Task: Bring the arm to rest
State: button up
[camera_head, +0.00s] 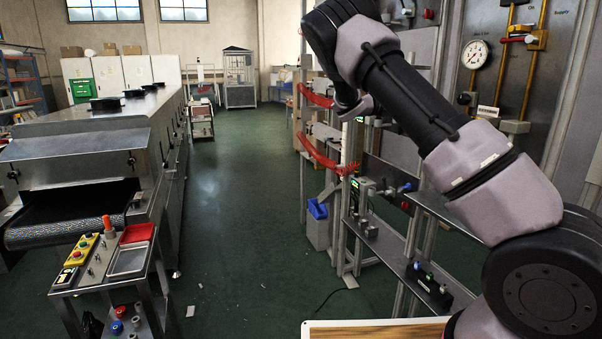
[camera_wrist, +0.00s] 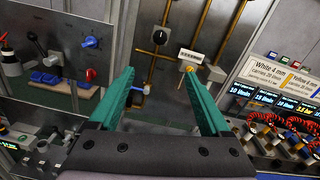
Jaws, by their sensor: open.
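My arm reaches up from the lower right of the head view and bends over near the top middle. My gripper shows in the wrist view (camera_wrist: 158,98) with two green fingers spread wide apart and nothing between them. It faces a grey panel (camera_wrist: 150,30) with brass pipes, a black knob (camera_wrist: 159,36) and a small white label (camera_wrist: 190,56). No contact with the panel shows. In the head view the gripper's fingers cannot be made out clearly.
A pressure gauge (camera_head: 475,54) and pipes sit on the panel at the right. A long dryer with a dark belt (camera_head: 70,215) stands at the left, with a control stand (camera_head: 85,255) in front. The green floor (camera_head: 235,200) between is mostly clear. Flow displays (camera_wrist: 270,98) are at the wrist view's right.

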jog(key=s+d+f+m+g+y, duration=0.25)
jog(key=s+m+y, duration=0.25)
jog(key=s+m, duration=0.3)
jog(key=s+d+f+m+g+y, duration=0.1)
jog(key=s+d+m+g+y, duration=0.3)
jog(key=s, duration=0.7)
jog(key=s+a+r+m+t+y, duration=0.2)
jog(key=s+a+m, duration=0.3)
jog(key=s, duration=0.3)
jog(key=s+a+r+m+t+y, duration=0.2)
jog(key=s+a+m+y, duration=0.2)
jog(key=s, duration=0.5)
jog(key=s+a+r+m+t+y, duration=0.2)
jog(key=s+a+m+t+y, duration=0.1)
jog(key=s+a+m, duration=0.4)
jog(key=shift+s+a+r+y, duration=0.4)
jog(key=shift+s+a, duration=0.2)
jog(key=shift+s, duration=0.2)
